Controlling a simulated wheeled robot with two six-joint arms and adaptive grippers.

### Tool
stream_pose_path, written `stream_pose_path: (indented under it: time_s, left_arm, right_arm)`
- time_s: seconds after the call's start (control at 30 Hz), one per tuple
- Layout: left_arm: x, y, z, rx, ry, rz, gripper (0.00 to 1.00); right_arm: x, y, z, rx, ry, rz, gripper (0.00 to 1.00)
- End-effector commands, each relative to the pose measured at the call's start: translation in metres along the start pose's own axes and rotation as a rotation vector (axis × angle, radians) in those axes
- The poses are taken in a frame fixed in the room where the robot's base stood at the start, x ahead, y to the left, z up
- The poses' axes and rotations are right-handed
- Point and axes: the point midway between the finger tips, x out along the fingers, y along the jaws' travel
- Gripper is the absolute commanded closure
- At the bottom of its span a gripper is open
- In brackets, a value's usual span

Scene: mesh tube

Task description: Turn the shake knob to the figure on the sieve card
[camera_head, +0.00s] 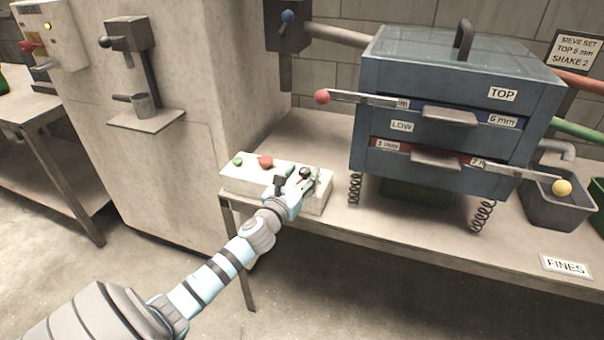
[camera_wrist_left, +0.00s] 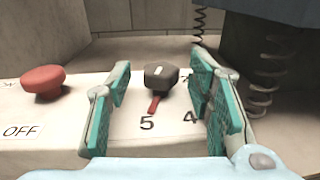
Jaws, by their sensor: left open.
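The black shake knob (camera_wrist_left: 160,76) sits on the white control box (camera_head: 313,202). A red pointer (camera_wrist_left: 153,105) below the knob points at the figure 5, with a 4 to its right. The knob also shows in the head view (camera_head: 305,172). My left gripper (camera_wrist_left: 161,72) is open, its teal-padded fingers on either side of the knob; I cannot tell whether they touch it. In the head view the left gripper (camera_head: 297,180) partly hides the box. The sieve card (camera_head: 577,50) at upper right reads TOP 6 mm, SHAKE 2. My right gripper is out of view.
A red button (camera_wrist_left: 43,82) by an OFF label and a green button (camera_head: 238,161) share the box. The spring-mounted blue sieve unit (camera_head: 505,148) stands to the right, with a red-ball lever (camera_head: 322,97) reaching leftward. A bin (camera_head: 552,213) stands farther right.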

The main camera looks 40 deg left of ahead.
Motion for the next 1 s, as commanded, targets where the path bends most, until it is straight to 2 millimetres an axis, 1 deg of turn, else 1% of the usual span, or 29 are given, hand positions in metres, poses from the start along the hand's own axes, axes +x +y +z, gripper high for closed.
stream_pose_path:
  time_s: [0.1, 0.33, 0.37, 0.4, 0.63, 0.67, 0.87, 1.0]
  left_arm:
    - [0.0065, -0.0006, 0.0002, -0.002, -0.001, -0.001, 0.53]
    - [0.0073, -0.0006, 0.0001, -0.001, 0.0, -0.001, 0.53]
    - [0.0073, -0.0006, 0.0001, -0.001, 0.0, -0.001, 0.56]
    - [0.0073, -0.0006, 0.0001, -0.001, 0.0, -0.001, 0.62]
    - [0.0071, -0.0005, 0.0, -0.002, 0.0, -0.001, 0.99]
    - [0.0081, 0.0035, 0.0, 0.001, 0.0, 0.0, 1.0]
    - [0.0071, 0.0, 0.0, -0.003, 0.0, 0.011, 1.0]
    - [0.0068, -0.001, -0.0002, -0.004, 0.001, 0.048, 1.0]
  right_arm:
    - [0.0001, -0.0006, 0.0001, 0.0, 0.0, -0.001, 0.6]
    - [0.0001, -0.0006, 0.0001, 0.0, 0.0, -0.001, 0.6]
    - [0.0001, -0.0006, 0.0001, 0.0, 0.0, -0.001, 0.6]
    - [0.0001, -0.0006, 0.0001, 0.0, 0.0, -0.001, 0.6]
    - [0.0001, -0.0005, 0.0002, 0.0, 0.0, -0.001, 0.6]
    - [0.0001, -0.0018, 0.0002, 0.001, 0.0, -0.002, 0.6]
    - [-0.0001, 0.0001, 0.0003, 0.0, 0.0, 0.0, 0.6]
    - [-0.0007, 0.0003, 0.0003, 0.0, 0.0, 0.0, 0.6]
